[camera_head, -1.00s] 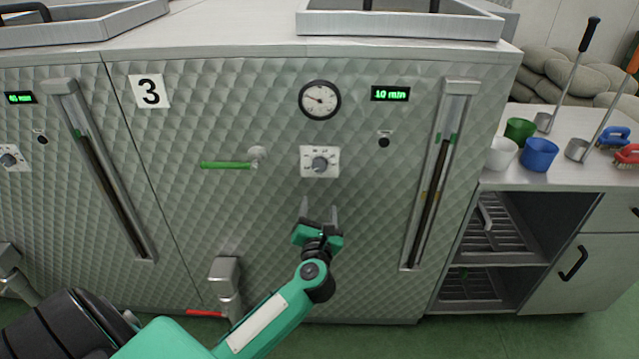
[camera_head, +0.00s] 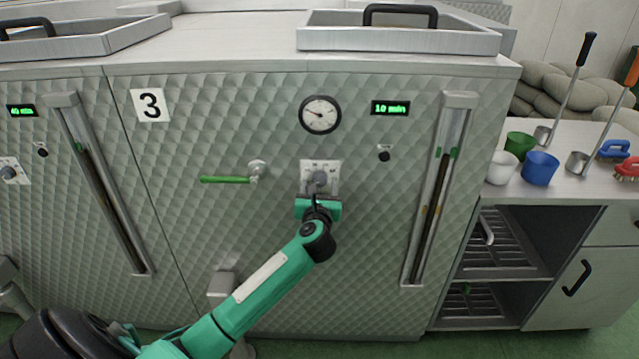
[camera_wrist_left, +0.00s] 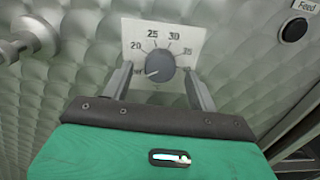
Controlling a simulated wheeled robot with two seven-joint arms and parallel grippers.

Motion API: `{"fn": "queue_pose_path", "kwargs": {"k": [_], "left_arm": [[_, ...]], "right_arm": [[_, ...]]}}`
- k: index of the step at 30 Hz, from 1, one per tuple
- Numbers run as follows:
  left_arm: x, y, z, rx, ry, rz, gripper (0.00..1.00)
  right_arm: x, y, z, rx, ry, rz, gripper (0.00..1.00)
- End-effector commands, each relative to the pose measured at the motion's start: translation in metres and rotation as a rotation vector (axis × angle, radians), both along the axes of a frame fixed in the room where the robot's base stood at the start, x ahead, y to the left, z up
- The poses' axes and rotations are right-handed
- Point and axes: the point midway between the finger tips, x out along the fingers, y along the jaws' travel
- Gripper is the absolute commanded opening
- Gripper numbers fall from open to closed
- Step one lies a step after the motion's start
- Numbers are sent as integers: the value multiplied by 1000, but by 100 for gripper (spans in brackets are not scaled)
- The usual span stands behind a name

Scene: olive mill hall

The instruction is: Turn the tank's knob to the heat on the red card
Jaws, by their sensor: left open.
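The grey round knob (camera_head: 320,178) sits on a white dial plate (camera_head: 308,167) on the front of tank 3. In the left wrist view the knob (camera_wrist_left: 160,67) has a pale mark pointing to the lower left, below the 20; the plate (camera_wrist_left: 190,35) shows 20, 25, 30 and 35. My left gripper (camera_head: 320,186) is open, its fingers reaching up on both sides of the knob. In the left wrist view the gripper (camera_wrist_left: 160,80) shows a gap between each finger and the knob. No red card is in view. My right gripper is not in view.
A green-handled lever (camera_head: 226,180) sticks out left of the dial plate. A round gauge (camera_head: 320,115) and a green display (camera_head: 390,108) are above. A black button (camera_head: 384,156) and a sight-glass column (camera_head: 432,200) are to the right. Cups stand on the side counter (camera_head: 500,195).

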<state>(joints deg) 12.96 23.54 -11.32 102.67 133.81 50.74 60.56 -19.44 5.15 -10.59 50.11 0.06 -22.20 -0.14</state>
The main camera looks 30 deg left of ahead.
Motion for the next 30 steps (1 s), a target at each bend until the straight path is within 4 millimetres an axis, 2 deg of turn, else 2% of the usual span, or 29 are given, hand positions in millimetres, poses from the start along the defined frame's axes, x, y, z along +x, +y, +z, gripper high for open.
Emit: {"fn": "queue_pose_path", "kwargs": {"k": [6, 15, 17, 22, 30], "left_arm": [[15, 9, 0, 0, 0, -1, 59], [17, 10, -1, -1, 1, -1, 59], [17, 10, -1, 0, 0, -1, 49], [17, 10, -1, 0, 0, -1, 16], [17, 10, 1, 16, 11, -1, 15]], "right_arm": [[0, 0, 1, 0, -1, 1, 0], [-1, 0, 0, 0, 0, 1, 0], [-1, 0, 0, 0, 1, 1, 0], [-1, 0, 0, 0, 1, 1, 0], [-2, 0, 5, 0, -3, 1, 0]]}}
